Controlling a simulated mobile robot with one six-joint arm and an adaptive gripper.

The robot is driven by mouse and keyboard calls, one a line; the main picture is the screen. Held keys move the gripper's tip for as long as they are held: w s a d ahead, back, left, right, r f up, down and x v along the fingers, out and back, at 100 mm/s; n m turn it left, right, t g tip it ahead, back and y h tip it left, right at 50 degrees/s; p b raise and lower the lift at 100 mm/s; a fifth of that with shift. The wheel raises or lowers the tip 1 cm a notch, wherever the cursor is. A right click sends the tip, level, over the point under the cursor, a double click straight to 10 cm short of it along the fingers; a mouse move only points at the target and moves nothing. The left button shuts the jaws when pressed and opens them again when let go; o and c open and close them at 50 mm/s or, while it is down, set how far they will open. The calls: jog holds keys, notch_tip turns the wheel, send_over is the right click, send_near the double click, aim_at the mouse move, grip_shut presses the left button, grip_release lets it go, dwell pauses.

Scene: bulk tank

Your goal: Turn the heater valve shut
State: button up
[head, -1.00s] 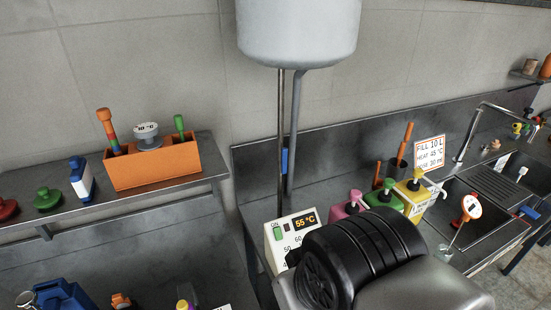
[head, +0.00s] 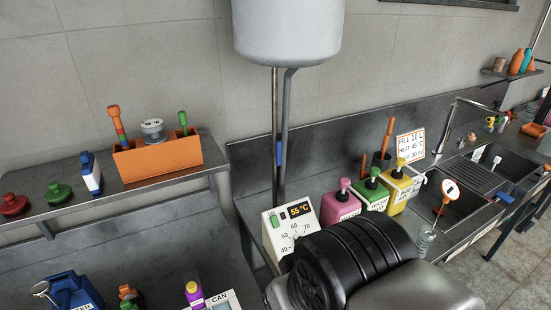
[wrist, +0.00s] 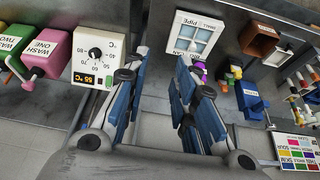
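A blue lever (head: 280,153), which looks like the heater valve, sits on the thin pipe (head: 287,110) under the white tank (head: 288,30). The lever stands upright, in line with the pipe. The white heater box (head: 269,226) below it reads 55 °C and has a numbered dial; it also shows in the wrist view (wrist: 79,65). My gripper (wrist: 162,65) is open and empty in the wrist view, its two fingers well apart. It is to the side of the heater box, not touching it. The blue lever does not show in the wrist view.
Pink (head: 341,205), green (head: 371,192) and yellow (head: 397,188) pump bottles stand right of the box. An orange caddy (head: 160,157) sits on the left shelf. A sink (head: 452,210) is at the right. My dark ringed arm hides part of the counter front.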

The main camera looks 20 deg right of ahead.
jog(key=shift+o, duration=0.5)
jog(key=shift+w+d+t+h, duration=0.15)
jog(key=shift+w+t+h, duration=0.15)
jog(key=shift+w+t, duration=0.15)
jog(key=t+y+b, duration=0.1)
jog(key=t+b, duration=0.4)
jog(key=t, duration=0.7)
send_near(280, 148)
jog(key=w+b, duration=0.1)
jog(key=w, duration=0.4)
jog(key=w+b, duration=0.1)
jog(key=w, duration=0.4)
jog(key=shift+w+a+f, duration=0.15)
jog(key=shift+w+a, duration=0.05)
jog(key=shift+w, duration=0.1)
jog(key=shift+c, duration=0.3)
grip_shut()
